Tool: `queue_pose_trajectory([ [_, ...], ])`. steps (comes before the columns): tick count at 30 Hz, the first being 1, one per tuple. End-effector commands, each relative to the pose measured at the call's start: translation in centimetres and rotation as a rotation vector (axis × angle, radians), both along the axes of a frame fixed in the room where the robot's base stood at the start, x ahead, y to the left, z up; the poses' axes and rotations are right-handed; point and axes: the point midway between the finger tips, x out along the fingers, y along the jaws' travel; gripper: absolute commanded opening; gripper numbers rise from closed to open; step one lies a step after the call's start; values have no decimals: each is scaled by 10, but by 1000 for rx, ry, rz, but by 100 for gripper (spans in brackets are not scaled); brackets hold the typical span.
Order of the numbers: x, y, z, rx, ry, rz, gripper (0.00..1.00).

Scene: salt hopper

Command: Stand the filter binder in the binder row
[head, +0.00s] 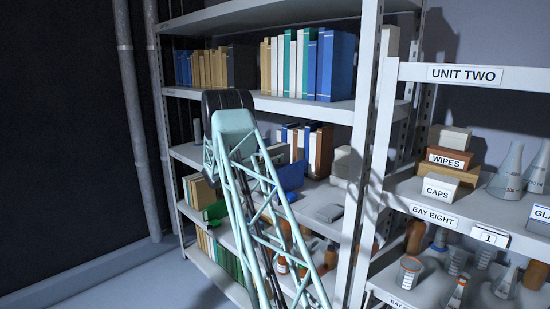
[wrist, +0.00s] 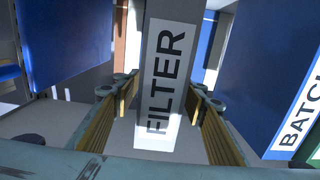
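The filter binder (wrist: 185,18) is grey with a white label reading FILTER, and its spine faces the wrist camera. It leans slightly in that picture. My gripper (wrist: 163,90) has one finger on each side of the spine, with both fingertips very close to its edges. I cannot tell whether they press on it. In the head view my arm hides the gripper and this binder. A row of upright binders (head: 326,65), blue, white, green and tan, stands on an upper shelf. More binders, blue, white and brown (head: 320,150), stand on the shelf below.
In the wrist view a blue panel (wrist: 70,40) is on the left and a blue binder labelled BATCH (wrist: 265,75) on the right, both near my fingers. A shelf post (head: 366,150) stands right of my arm. Boxes and flasks fill Unit Two (head: 466,75).

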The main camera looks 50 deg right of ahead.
Motion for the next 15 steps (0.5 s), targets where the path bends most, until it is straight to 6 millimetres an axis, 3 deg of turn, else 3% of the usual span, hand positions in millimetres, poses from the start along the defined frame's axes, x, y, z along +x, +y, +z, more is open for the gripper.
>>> queue_pose_trajectory([
  [15,11,71,1,0,1,1,39],
])
